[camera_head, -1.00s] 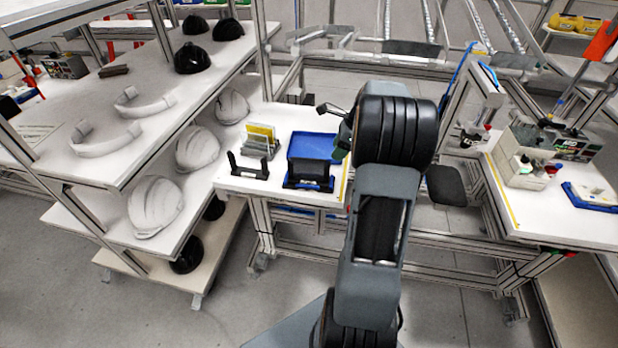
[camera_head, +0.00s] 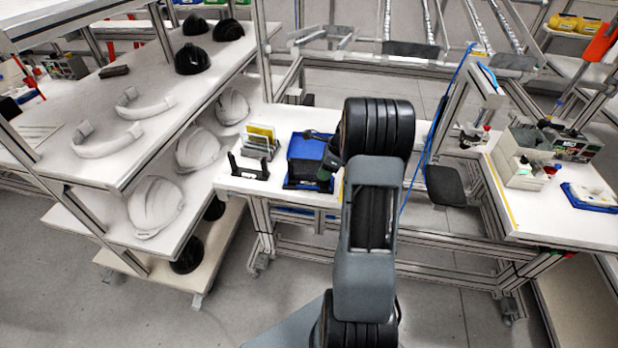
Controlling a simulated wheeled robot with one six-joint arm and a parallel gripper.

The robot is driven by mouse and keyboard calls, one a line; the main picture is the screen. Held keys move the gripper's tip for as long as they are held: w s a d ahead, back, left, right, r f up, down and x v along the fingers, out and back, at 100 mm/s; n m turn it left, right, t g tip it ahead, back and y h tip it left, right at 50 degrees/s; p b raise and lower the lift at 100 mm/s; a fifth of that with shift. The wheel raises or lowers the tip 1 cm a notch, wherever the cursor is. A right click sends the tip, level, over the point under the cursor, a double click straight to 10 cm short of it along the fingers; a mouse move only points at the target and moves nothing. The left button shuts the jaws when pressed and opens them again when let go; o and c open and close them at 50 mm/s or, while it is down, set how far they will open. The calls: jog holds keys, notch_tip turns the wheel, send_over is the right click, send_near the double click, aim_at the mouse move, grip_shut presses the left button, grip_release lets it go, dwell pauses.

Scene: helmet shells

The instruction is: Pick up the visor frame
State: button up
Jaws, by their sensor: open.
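Two white curved bands, which may be visor frames, lie on the left rack's top shelf: a nearer one (camera_head: 103,149) and a farther one (camera_head: 140,109). My gripper (camera_head: 316,138) is far to their right, over the small white worktable. It is open, small in view and partly hidden by my wrist.
A black stand (camera_head: 249,167) and a holder with yellow and grey plates (camera_head: 261,139) stand left of the tray. White helmet shells (camera_head: 156,205) sit on the rack's middle shelf. Metal frame posts surround the table. Floor in front is clear.

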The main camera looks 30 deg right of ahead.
grip_shut()
dwell(0.4)
jog(key=shift+r, duration=0.1)
jog(key=shift+r, duration=0.9)
jog(key=s+a+r+b, duration=0.1)
jog(key=s+a+r, duration=0.6)
jog(key=s+r, duration=0.3)
jog(key=shift+s+a+r+b, duration=0.15)
jog(key=shift+s+r+b, duration=0.25)
jog(key=shift+s, duration=0.5)
